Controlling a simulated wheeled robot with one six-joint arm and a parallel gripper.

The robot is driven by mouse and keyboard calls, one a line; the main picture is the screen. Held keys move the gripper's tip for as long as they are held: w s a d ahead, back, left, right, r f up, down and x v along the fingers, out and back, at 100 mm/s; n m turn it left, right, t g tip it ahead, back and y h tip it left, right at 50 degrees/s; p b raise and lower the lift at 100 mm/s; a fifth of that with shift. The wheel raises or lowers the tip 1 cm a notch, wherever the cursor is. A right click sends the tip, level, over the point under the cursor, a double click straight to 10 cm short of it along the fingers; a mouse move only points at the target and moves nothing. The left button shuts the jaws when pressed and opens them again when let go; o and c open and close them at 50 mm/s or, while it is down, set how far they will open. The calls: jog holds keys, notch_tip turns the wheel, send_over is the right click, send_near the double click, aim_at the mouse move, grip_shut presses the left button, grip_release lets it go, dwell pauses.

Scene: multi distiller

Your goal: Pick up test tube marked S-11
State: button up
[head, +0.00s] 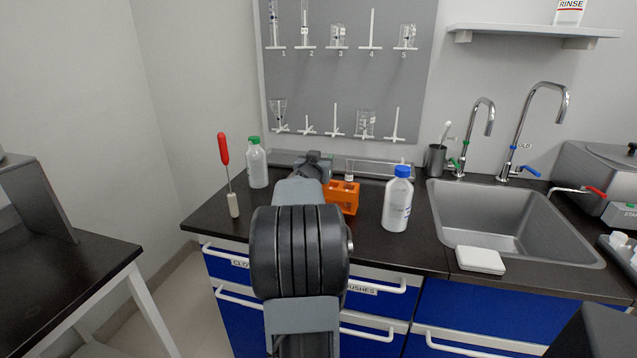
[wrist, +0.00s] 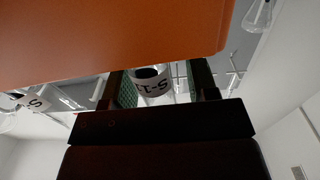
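The orange rack (head: 342,196) stands on the dark counter in the head view, partly behind my arm. A small clear tube with a white top (head: 349,178) stands up from it. In the wrist view the rack's orange side (wrist: 110,35) fills the top left. A labelled tube (wrist: 153,86) sits between the fingers of my gripper (wrist: 160,75), its marking upside down and partly hidden, showing an S and at least one 1. My gripper is open around this tube, with a gap visible on the right. In the head view my arm hides most of the gripper.
A green-capped bottle (head: 257,164) and a red-handled brush (head: 226,165) stand left of the rack. A blue-capped bottle (head: 398,201) stands close on its right. The sink (head: 505,215) is farther right. A pegboard (head: 345,75) with glassware hangs behind.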

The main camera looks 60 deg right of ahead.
grip_shut()
dwell(0.4)
